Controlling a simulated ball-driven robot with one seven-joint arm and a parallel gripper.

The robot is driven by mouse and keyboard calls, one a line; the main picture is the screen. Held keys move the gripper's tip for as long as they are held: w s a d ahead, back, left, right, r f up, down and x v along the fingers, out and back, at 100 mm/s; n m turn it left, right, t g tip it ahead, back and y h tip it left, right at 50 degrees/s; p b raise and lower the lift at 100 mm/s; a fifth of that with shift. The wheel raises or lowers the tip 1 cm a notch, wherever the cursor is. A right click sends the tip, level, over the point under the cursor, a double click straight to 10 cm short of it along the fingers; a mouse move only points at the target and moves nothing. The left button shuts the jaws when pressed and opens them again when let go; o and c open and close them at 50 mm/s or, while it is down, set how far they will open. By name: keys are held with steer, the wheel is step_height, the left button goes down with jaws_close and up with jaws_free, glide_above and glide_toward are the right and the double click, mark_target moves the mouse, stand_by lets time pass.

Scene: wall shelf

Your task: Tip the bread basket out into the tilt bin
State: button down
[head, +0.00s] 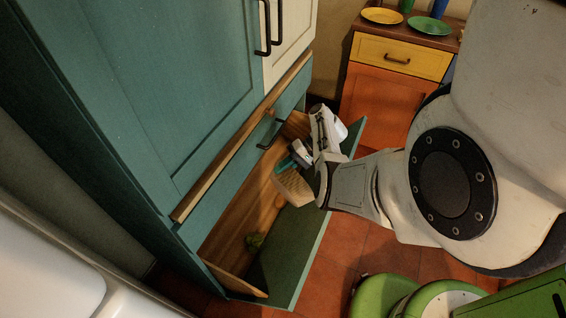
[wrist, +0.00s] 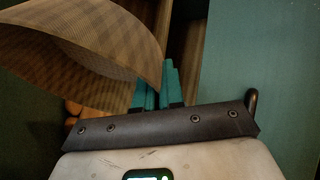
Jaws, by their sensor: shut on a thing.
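The bread basket (head: 293,188) is a tan woven basket. It is tilted over the open tilt bin (head: 314,253), whose green front leans out from the cabinet and whose inside is wood. My gripper (head: 287,164) has teal fingers shut on the basket's rim. In the wrist view the basket (wrist: 95,40) fills the upper left, and its edge runs to my closed fingertips (wrist: 158,78). Orange-brown pieces (wrist: 72,107), perhaps bread, show below the basket. I cannot tell whether they are in the basket or the bin.
The teal cabinet (head: 140,90) rises at the left. An orange and yellow cabinet (head: 385,100) with plates stands behind. A green rounded seat (head: 385,297) is at the lower right. Tiled floor (head: 335,255) is clear beside the bin.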

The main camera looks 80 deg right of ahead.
steer(key=g+h+p, duration=0.1)
steer(key=w+a+g+h+p, duration=0.1)
steer(key=p, duration=0.1)
steer(key=a+h+p, duration=0.1)
steer(key=p, duration=0.1)
steer(key=shift+w+a+f+n+g, duration=0.1)
steer(key=shift+w+a+n+g, duration=0.2)
steer(key=shift+n+g, duration=0.1)
step_height(320, 180, down, 7)
steer(key=w+a+n+g+h+b, duration=0.1)
steer(key=w+a+g+h+b, duration=0.1)
steer(key=g+h+b, duration=0.3)
steer(key=g+h, duration=0.1)
steer(key=h, duration=0.2)
steer(key=shift+w+a+n+g+b, duration=0.15)
steer(key=shift+a+n+g+b, duration=0.1)
steer(key=shift+n+g+b, duration=0.05)
